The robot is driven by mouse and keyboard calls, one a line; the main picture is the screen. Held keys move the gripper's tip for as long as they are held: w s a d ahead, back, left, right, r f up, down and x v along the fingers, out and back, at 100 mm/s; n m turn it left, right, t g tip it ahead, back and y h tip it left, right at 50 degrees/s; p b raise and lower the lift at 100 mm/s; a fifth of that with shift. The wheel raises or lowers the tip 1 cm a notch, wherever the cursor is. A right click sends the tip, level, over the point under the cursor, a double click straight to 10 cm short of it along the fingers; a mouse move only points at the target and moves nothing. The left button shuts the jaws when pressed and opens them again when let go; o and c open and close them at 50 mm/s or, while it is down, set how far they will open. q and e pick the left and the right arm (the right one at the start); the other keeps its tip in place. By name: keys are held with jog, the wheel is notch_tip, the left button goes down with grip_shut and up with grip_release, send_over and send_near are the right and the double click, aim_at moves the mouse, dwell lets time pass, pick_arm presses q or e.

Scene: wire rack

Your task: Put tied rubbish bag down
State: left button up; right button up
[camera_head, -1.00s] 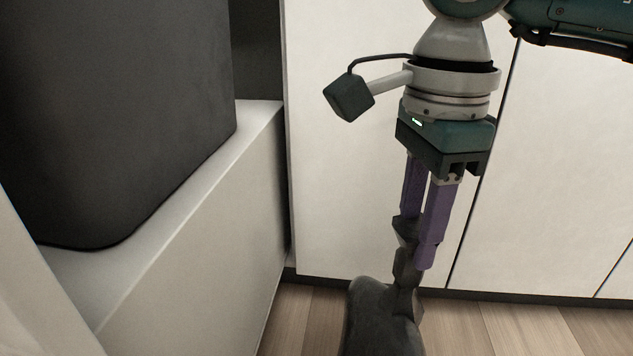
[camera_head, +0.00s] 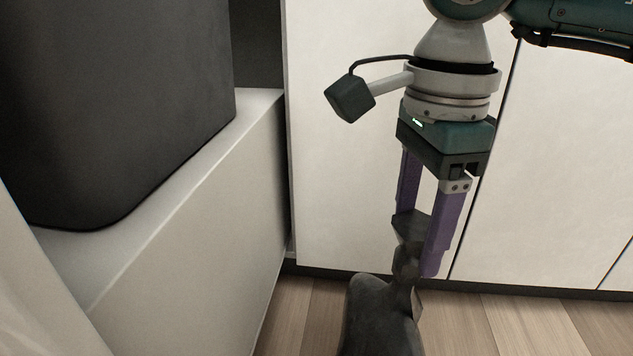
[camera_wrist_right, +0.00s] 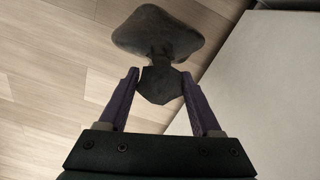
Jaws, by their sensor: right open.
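The tied rubbish bag (camera_head: 378,310) is dark grey with a narrow tied neck and a flared top. It is low in the head view, upright in front of the wood floor, its bottom cut off by the frame edge. My right gripper (camera_head: 418,245) points down with its purple fingers open on either side of the bag's tied top. In the right wrist view the bag (camera_wrist_right: 158,35) shows beyond my right gripper (camera_wrist_right: 163,90), its flared top between the spread fingers. Whether a finger still touches it I cannot tell. My left gripper is not in view.
A large dark bin-like container (camera_head: 120,110) stands on a pale ledge (camera_head: 190,190) at the left. White cabinet fronts (camera_head: 345,180) stand behind my right gripper. Bare wood floor (camera_head: 510,325) shows at the lower right.

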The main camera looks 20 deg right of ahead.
notch_tip(320, 180, up, 12)
jog(key=p, duration=0.7)
jog(key=shift+r+p, duration=0.2)
jog(key=shift+p, duration=0.15)
